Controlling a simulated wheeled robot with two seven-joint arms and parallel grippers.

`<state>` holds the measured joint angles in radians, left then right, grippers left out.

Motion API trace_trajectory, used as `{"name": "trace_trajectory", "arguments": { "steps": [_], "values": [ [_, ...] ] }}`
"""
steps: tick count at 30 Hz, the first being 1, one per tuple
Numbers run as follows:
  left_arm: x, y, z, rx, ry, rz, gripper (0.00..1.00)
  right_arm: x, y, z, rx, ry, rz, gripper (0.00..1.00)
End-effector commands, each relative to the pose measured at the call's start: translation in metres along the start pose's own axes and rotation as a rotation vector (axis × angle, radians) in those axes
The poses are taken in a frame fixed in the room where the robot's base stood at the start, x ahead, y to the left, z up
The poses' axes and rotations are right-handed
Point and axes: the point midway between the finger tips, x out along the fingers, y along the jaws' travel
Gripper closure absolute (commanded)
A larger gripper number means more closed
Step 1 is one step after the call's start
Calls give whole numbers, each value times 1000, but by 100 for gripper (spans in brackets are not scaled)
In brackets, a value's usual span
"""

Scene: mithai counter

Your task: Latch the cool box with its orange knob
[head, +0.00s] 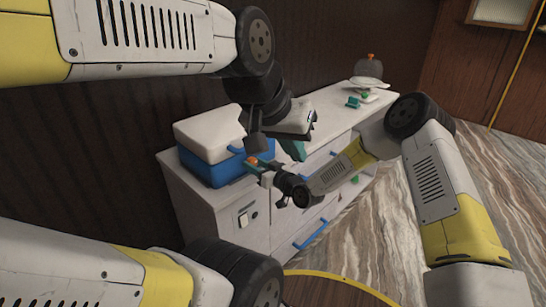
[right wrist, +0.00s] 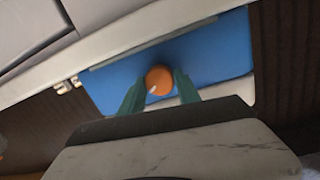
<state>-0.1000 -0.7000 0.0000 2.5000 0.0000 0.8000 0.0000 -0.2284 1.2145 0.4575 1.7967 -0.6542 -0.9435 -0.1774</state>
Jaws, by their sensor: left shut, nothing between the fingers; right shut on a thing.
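The cool box has a blue body (head: 205,172) and a white lid (head: 208,130), which lies down on it. It stands at the near left end of the white counter. Its orange knob (head: 252,160) is on the blue front. In the right wrist view the knob (right wrist: 159,80) sits between the two green fingers, a white mark pointing to its lower left. My right gripper (head: 256,167) is shut on the knob. My left gripper (head: 296,150) is shut and empty, above the counter to the right of the box. The latch itself cannot be made out.
The white counter (head: 335,108) has drawers with blue handles (head: 310,233) below. A stand with a dark dome (head: 368,67) and a small green thing (head: 353,102) are at its far end. A dark wall (head: 110,150) rises behind. My left arm hangs over the box.

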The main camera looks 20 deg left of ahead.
Motion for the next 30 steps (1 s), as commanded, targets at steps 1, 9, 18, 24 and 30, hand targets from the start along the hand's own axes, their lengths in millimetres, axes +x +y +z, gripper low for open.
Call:
{"name": "trace_trajectory", "arguments": {
  "steps": [1, 9, 18, 24, 30],
  "values": [
    [0, 0, 0, 0, 0, 0, 100, 0, 2, 0, 46, -1, -1, 100],
    [0, 0, 0, 0, 0, 0, 100, -1, 2, 0, 263, -13, -18, 100],
    [0, 0, 0, 0, 0, 0, 100, 0, 2, 0, 413, -21, -31, 100],
    [0, 0, 0, 0, 0, 0, 100, 0, 2, 0, 457, -24, -33, 100],
    [0, 0, 0, 0, 0, 0, 100, 0, 2, 0, 468, -25, -34, 100]
  ]
}}
